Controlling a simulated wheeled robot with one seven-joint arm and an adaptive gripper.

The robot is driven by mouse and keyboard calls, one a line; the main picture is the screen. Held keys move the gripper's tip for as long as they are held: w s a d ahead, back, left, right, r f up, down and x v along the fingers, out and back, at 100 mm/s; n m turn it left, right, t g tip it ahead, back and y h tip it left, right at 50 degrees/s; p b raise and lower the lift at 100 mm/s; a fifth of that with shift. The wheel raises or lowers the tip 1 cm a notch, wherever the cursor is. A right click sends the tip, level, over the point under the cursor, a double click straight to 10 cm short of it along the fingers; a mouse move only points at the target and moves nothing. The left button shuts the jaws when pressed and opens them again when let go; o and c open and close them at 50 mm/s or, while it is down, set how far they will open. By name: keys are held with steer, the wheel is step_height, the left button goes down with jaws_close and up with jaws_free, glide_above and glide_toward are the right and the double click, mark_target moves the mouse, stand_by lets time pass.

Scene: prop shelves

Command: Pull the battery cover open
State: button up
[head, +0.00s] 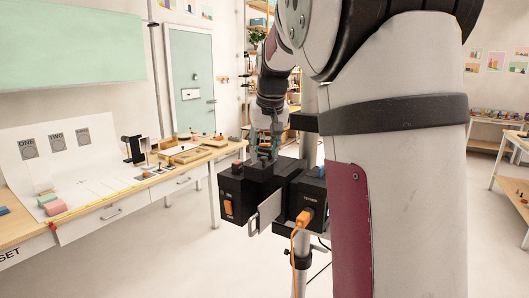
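A black device (262,178) stands on a thin pole in the middle of the head view. Its front carries an orange switch (228,207) on the left and an orange plug (305,217) with a cable on the right. A pale flat panel (267,213) sticks out from the front between them. It may be the battery cover, but I cannot tell for sure. My gripper (265,152) points down at the top of the device, at its middle. Its fingers are small and dark against the device, so their opening and any contact are unclear.
A long wooden table (150,183) with blocks, trays and a white board stands at the left. A green door (192,80) is behind it. Another table (512,180) is at the far right. The floor (165,255) in front of the device is clear.

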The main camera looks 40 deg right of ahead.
steer(key=v, duration=1.1)
steer(key=shift+r, duration=0.2)
